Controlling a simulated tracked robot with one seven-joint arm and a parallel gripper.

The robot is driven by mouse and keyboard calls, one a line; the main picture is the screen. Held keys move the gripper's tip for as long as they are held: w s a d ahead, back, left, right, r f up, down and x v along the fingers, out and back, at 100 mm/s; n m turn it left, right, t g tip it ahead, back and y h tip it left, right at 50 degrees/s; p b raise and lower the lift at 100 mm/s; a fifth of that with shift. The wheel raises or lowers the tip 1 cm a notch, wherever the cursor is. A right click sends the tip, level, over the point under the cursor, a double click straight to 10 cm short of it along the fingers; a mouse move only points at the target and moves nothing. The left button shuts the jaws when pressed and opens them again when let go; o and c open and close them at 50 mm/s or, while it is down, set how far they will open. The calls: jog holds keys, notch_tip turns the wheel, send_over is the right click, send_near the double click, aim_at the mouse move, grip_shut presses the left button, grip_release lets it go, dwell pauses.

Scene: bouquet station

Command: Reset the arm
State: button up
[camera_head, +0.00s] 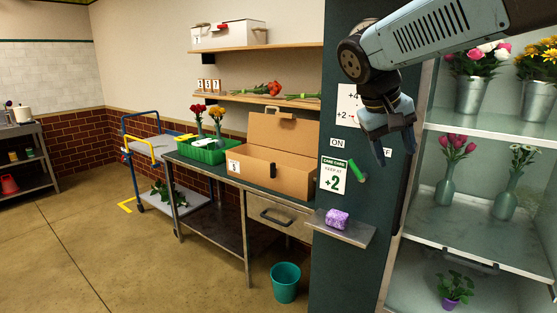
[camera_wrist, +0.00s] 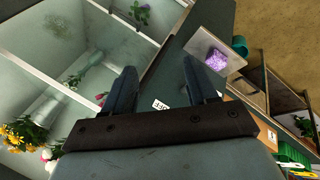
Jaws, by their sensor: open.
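My arm reaches in from the upper right of the head view. My gripper (camera_head: 386,138) hangs from it with the fingers pointing down, in front of the dark green panel beside the flower cabinet. In the wrist view my gripper (camera_wrist: 164,88) shows two dark fingers spread apart with nothing between them. The gripper is open and empty. It is above and to the right of a small shelf (camera_head: 343,231) that holds a purple block (camera_head: 337,219). The purple block also shows in the wrist view (camera_wrist: 216,60).
The cabinet (camera_head: 480,226) with flower vases stands close at the right. A green lever (camera_head: 357,170) is on the panel. A workbench carries a cardboard box (camera_head: 275,172) and a green crate (camera_head: 203,151). A teal bin (camera_head: 285,282) stands on the floor.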

jog(key=s+f+t+y, duration=0.3)
jog(key=s+f+y, duration=0.2)
jog(key=s, duration=0.8)
notch_tip(320, 180, down, 3)
jog(key=shift+a+r+m, duration=0.15)
jog(key=shift+r+m, duration=0.05)
jog(key=shift+m, duration=0.1)
jog(key=shift+s, duration=0.1)
